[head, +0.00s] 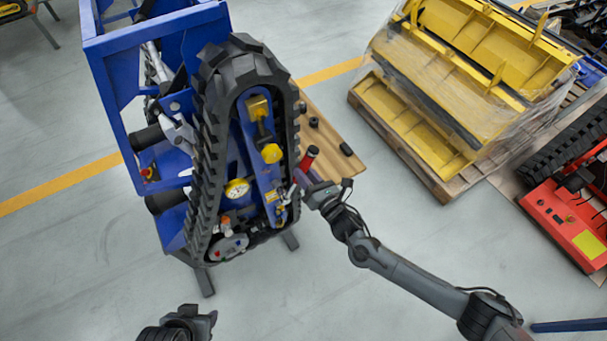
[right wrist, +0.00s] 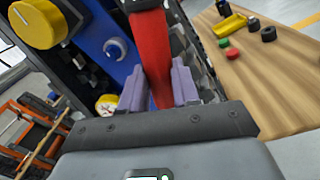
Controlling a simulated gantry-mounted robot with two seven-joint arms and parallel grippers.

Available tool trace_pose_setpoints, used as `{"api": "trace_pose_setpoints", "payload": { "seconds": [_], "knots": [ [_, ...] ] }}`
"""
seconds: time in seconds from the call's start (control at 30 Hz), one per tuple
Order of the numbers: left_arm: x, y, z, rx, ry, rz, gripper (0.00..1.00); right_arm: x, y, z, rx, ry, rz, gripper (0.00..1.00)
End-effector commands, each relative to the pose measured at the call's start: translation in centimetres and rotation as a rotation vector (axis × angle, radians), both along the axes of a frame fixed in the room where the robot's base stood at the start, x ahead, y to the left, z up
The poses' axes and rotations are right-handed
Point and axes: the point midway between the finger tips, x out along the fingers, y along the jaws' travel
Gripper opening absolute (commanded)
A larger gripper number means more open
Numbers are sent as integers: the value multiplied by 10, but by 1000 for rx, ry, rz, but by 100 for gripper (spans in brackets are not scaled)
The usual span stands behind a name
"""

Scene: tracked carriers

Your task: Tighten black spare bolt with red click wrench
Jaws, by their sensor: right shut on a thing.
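The red click wrench (head: 308,158) is in my right gripper (head: 303,181), beside the tracked carrier. In the right wrist view the purple fingers of my right gripper (right wrist: 158,88) close on both sides of the red wrench (right wrist: 154,55). Its dark upper end runs out of the top of that view. A round bolt-like part (right wrist: 115,48) sits on the carrier's blue plate, left of the wrench and apart from it. I cannot tell which part is the black spare bolt. My left gripper (head: 203,322) is low in the head view, away from the carrier; its jaws are unclear.
The blue carrier frame with its black track (head: 205,150) stands centre left. A wooden bench top (head: 325,125) behind it holds small black parts (head: 346,149). Yellow units on a pallet (head: 440,150) stand right, with a red machine (head: 565,215) beyond. The front floor is clear.

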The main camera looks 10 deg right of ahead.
Motion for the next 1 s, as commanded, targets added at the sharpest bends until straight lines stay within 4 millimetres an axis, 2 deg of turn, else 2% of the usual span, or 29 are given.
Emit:
{"api": "trace_pose_setpoints", "payload": {
  "seconds": [0.8,1.0],
  "knots": [
    [0,-2,-10,-10,1,6,49,5,-14,-9,103,40,-2,0],
    [0,-1,-7,-3,0,2,49,5,-12,-6,90,36,-1,0]
  ]
}}
